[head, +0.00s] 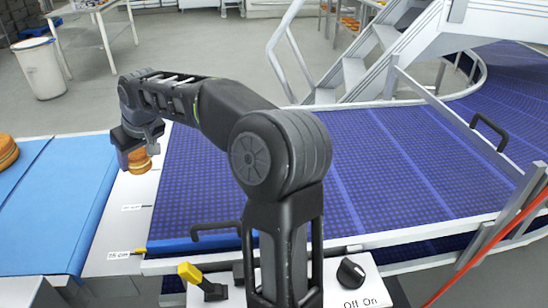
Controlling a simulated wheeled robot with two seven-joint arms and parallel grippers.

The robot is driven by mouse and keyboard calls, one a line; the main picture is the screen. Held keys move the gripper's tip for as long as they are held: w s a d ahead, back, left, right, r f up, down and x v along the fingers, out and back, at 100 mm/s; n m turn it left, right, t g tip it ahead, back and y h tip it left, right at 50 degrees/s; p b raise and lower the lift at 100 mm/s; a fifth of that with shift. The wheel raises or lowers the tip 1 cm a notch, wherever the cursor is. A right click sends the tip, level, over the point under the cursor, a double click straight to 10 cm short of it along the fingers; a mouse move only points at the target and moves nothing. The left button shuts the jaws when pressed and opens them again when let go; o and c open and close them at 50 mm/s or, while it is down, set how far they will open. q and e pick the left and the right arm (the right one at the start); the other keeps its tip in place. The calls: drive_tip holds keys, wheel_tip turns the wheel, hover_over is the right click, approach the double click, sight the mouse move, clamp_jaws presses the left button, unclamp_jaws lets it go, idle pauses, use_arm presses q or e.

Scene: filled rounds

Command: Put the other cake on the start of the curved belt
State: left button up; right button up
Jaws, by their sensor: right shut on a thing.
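A small round layered cake (139,160) with a golden-brown top and paler side is held in my right gripper (137,152). The gripper is shut on it, above the white strip between the two belts. Its fingers hide part of the cake. The curved belt (370,165) is dark blue-purple; its near left edge is just right of the held cake. Another round golden cake (6,152) sits on the light blue belt (60,195) at the left picture edge, partly cut off. My left gripper is not in view.
Black handles (488,131), a yellow-tipped lever (190,273) and an on/off knob (351,271) line the machine. Grey stairs with railings (375,55) stand behind. The visible curved belt surface is clear.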

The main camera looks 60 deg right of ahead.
drive_tip(key=s+d+m+g+h+p, duration=0.1)
drive_tip(key=s+d+m, duration=0.3)
drive_tip(key=d, duration=0.5)
drive_tip(key=s+d+m+g+h+p, duration=0.1)
drive_tip(key=s+d+m, duration=0.3)
drive_tip(key=s+d, duration=0.4)
drive_tip(key=shift+s+d+r+h+p, duration=0.15)
drive_tip(key=shift+s+d+h+p, duration=0.3)
drive_tip(key=shift+h+p, duration=0.35)
drive_tip(key=shift+a, duration=0.1)
drive_tip(key=shift+f+p, duration=0.4)
drive_tip(key=shift+f, duration=2.7)
wheel_tip(320, 180, down, 4)
drive_tip(key=shift+r, duration=0.2)
drive_tip(key=shift+f, duration=0.1)
